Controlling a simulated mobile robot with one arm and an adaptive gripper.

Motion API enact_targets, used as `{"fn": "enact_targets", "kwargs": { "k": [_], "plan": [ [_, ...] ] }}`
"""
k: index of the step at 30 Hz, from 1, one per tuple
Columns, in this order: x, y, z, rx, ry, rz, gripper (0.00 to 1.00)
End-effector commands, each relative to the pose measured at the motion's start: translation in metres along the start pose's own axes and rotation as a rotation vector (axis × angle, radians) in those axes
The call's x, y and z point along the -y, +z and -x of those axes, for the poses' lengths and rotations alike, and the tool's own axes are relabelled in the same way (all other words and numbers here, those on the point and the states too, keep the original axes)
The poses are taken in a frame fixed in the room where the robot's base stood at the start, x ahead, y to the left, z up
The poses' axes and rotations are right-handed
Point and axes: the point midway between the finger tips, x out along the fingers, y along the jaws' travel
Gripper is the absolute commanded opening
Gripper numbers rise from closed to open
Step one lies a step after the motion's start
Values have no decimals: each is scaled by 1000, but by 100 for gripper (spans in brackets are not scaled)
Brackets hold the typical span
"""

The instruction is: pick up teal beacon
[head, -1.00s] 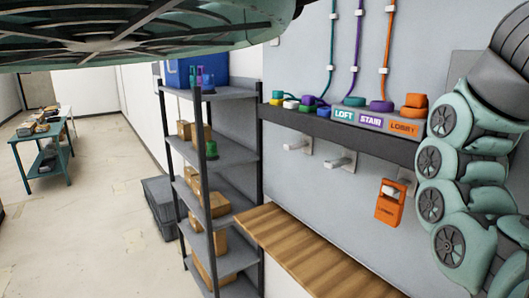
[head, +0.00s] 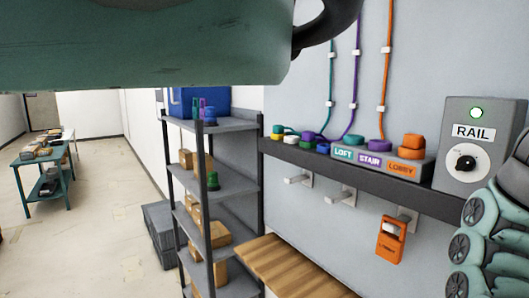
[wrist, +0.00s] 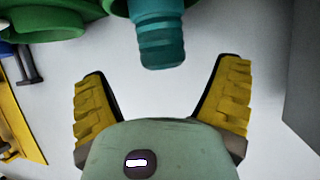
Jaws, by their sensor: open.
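In the wrist view, a teal ribbed cylinder (wrist: 161,44), apparently the teal beacon, shows at the top centre with its upper part cut off by the frame. My gripper (wrist: 162,70) is open, its yellow padded fingers spread left and right. The cylinder's rounded end is centred in the gap near the fingertips. I see no contact with either finger, and the distance in depth is unclear. My gripper is not visible in the head view.
Green shapes (wrist: 40,20) and a yellow strip (wrist: 18,115) lie left of the cylinder in the wrist view. A RAIL box (head: 477,150) is at right.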

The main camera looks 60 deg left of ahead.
Motion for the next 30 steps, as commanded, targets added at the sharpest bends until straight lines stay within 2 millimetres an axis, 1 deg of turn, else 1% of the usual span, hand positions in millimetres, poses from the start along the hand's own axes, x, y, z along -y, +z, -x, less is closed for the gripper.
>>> {"fn": "enact_targets", "kwargs": {
  "k": [1,4,10,15,19,26,30],
  "plan": [
    [-1,-4,-3,5,5,-1,88],
    [0,-5,-11,7,5,0,88],
    [1,-5,-31,10,8,4,88],
    [1,-4,-41,2,5,-1,88],
    [2,-1,-45,1,2,-2,88],
    [2,-1,-45,-1,2,-2,89],
    [2,-1,-45,-1,2,-2,74]
  ]
}}
